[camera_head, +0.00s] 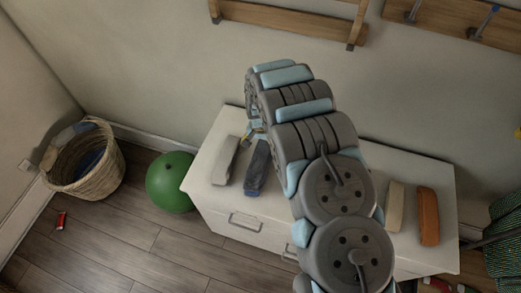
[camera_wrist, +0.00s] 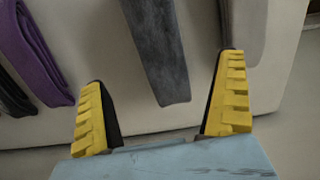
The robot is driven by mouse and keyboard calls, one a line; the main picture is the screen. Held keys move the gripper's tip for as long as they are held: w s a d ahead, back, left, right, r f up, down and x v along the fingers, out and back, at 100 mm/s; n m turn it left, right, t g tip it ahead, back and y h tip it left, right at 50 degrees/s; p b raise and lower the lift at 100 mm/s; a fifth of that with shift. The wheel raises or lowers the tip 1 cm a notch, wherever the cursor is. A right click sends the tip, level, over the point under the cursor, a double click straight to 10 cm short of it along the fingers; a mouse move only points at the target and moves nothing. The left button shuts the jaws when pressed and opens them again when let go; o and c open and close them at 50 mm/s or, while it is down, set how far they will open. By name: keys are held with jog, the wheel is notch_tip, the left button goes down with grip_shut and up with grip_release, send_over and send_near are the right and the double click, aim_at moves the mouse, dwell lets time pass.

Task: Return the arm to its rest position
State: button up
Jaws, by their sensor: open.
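My grey and light-blue arm reaches over a white drawer chest (camera_head: 230,215) in the head view. My gripper (camera_head: 254,134) is small and partly hidden there, above the back of the chest top near a dark folded item (camera_head: 257,168). In the wrist view my gripper's two yellow fingers (camera_wrist: 163,70) are spread wide and hold nothing. A dark grey cloth-like strip (camera_wrist: 160,50) lies on the pale surface beyond and between them. I cannot tell the exact gap between fingers and surface.
A light grey item (camera_head: 225,160), a beige item (camera_head: 396,206) and an orange item (camera_head: 428,216) lie on the chest. A purple strip (camera_wrist: 38,60) shows in the wrist view. A green ball (camera_head: 170,182) and wicker basket (camera_head: 88,165) stand left. A wooden rack (camera_head: 285,20) hangs above.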

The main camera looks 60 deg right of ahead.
jog(key=shift+r, duration=1.25)
